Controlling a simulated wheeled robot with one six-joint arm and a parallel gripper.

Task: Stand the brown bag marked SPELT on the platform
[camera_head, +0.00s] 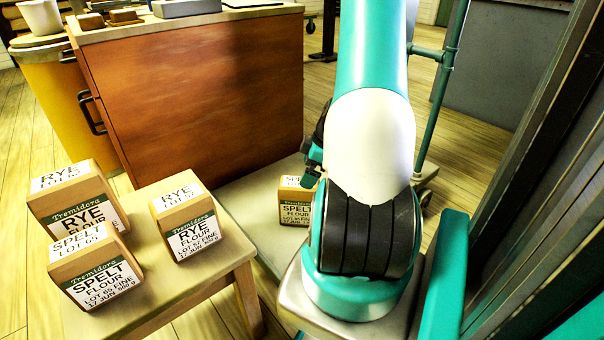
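A brown bag marked SPELT (295,208) is upright at the low pale platform (247,195), its right side hidden behind my arm. Its base is near the platform's surface; I cannot tell whether it rests there. My gripper (314,152) shows only in part as dark and teal pieces just above and right of this bag. My arm hides the fingertips, so I cannot tell whether they hold the bag. Another brown bag marked SPELT (97,272) stands on the wooden table (190,285) at the lower left.
Two brown bags marked RYE, one at the back left (78,203) and one at the right (187,222), share the table. A brown wooden cabinet (200,95) stands behind the platform. A teal upright pole (445,85) rises right of my arm. Dark slanted panels (545,190) line the right.

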